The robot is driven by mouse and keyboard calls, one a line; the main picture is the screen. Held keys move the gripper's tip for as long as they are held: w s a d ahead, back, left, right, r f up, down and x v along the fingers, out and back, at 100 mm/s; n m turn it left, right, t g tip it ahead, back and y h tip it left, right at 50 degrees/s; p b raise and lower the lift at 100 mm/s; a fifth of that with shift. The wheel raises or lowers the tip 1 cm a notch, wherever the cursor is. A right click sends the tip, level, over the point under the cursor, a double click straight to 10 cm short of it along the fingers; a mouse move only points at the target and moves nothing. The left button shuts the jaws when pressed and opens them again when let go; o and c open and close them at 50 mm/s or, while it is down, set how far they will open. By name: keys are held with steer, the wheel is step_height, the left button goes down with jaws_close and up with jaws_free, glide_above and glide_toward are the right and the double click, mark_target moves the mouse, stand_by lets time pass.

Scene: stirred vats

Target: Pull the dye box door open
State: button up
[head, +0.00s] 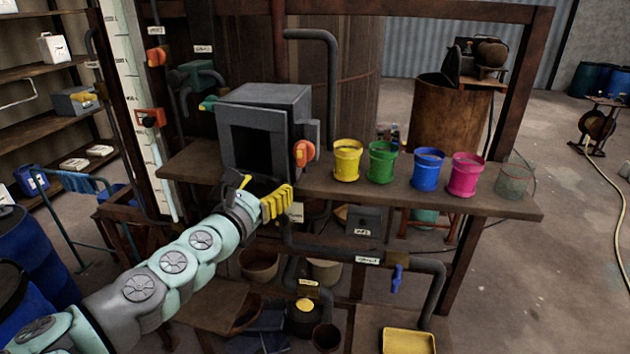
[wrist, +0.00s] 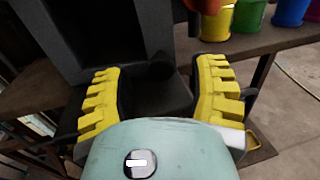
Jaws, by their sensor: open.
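The dye box (head: 265,96) is a dark grey box on the bench, with a square front frame around a darker recessed face. In the wrist view the box (wrist: 55,35) fills the upper left. My gripper (head: 266,188) is just in front of the box's lower front edge. Its yellow ridged fingers are spread wide in the wrist view (wrist: 158,72), with nothing clamped. A dark rounded knob-like part (wrist: 162,66) shows between the fingers, apart from both. Whether it belongs to the door, and how far the door stands open, I cannot tell.
An orange knob (head: 304,152) is on the box's right side. A graduated white column (head: 135,90) rises at left.

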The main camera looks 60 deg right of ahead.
steer(key=shift+d+r, duration=0.15)
steer(key=shift+d, duration=0.7)
steer(key=shift+w+d, duration=0.15)
steer(key=shift+d, duration=0.3)
jaws_close()
